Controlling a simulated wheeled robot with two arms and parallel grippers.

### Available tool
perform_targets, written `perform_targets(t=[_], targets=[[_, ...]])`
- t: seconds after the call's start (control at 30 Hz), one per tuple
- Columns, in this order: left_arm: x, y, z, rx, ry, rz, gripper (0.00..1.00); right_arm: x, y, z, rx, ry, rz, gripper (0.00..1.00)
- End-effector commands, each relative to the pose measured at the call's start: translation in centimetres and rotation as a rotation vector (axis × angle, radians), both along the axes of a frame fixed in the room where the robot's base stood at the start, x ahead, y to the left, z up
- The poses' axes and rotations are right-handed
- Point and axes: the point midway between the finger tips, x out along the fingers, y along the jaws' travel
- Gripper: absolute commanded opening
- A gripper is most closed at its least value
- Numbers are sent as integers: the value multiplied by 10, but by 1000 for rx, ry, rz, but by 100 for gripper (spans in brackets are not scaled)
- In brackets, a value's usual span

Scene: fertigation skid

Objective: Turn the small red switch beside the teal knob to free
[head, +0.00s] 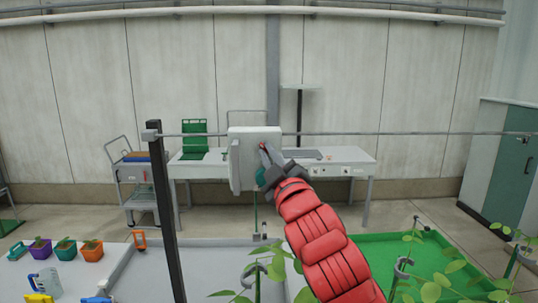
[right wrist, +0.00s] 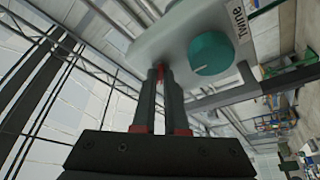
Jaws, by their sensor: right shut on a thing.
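The pale box (head: 240,143) hangs on the horizontal rail in the middle of the head view. In the right wrist view the round teal knob (right wrist: 212,53) sits on the box's face beside a label reading "Twine". The small red switch (right wrist: 160,72) shows as a thin red sliver between my right fingertips, left of the knob. My right gripper (right wrist: 157,75) is shut on it; the fingers hide most of the switch, so its setting cannot be read. In the head view my right gripper (head: 265,156) reaches the box's right part. My left gripper is not in view.
The metal rail (head: 400,133) runs across, with a dark post (head: 163,210) at left. Behind stand a white bench (head: 345,157) and a grey cart (head: 138,180). Below are a green bed (head: 440,262) with leafy plants and, at left, several coloured pots (head: 91,250).

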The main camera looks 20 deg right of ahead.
Motion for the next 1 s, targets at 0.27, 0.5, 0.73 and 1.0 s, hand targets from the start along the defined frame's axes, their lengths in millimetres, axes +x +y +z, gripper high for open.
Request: perform_targets(t=[0.27,0.5,0.73,1.0], targets=[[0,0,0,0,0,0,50,0,0,1,-1,-1,0,23],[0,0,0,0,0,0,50,0,0,1,0,-1,0,40],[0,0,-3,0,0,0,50,-3,-1,-1,0,-1,-1,40],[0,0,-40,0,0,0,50,-35,-1,-17,2,-10,0,40]])
